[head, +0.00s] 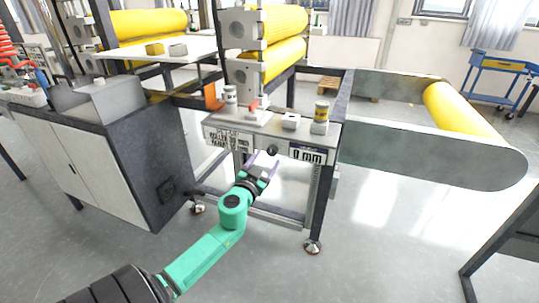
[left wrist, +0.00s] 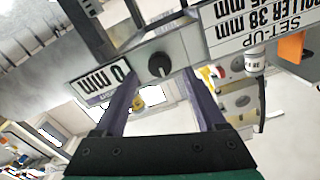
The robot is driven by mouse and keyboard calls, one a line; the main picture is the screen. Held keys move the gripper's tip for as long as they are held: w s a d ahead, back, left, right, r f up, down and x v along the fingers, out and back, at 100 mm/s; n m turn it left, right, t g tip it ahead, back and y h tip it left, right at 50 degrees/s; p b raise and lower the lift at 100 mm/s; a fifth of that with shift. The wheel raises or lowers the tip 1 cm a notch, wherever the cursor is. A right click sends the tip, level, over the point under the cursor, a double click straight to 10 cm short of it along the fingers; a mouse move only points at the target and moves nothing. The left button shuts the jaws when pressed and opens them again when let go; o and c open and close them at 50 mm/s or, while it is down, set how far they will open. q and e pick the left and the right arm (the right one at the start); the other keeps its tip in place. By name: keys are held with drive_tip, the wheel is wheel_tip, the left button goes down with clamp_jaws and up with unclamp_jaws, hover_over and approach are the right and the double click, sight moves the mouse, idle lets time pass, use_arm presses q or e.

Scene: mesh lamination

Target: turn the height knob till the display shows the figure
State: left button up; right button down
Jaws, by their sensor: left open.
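The height knob (head: 272,150) is a small round black knob on the pale front panel of the machine. It also shows in the left wrist view (left wrist: 159,65), with a light mark on its face. The display (head: 308,155) is right of the knob and reads 0 mm; it shows upside down in the left wrist view (left wrist: 103,82). A set-up card (head: 229,139) is left of the knob, with a roller figure of 38 mm and a second line partly cut off. My left gripper (head: 264,163) is open just in front of the knob, its fingers apart on either side. My right gripper is out of view.
The panel's top carries a red-based lever (head: 254,108), a white block (head: 291,121) and a yellow-topped post (head: 321,117). Yellow rollers (head: 282,40) stand behind. A grey cabinet (head: 140,150) is to the left. The floor in front is clear.

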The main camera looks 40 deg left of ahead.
sight(271, 153)
use_arm(q)
drive_tip(key=x, duration=0.4)
drive_tip(key=shift+s, duration=0.1)
clamp_jaws()
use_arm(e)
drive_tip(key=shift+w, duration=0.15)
use_arm(q)
drive_tip(key=shift+m, duration=0.3)
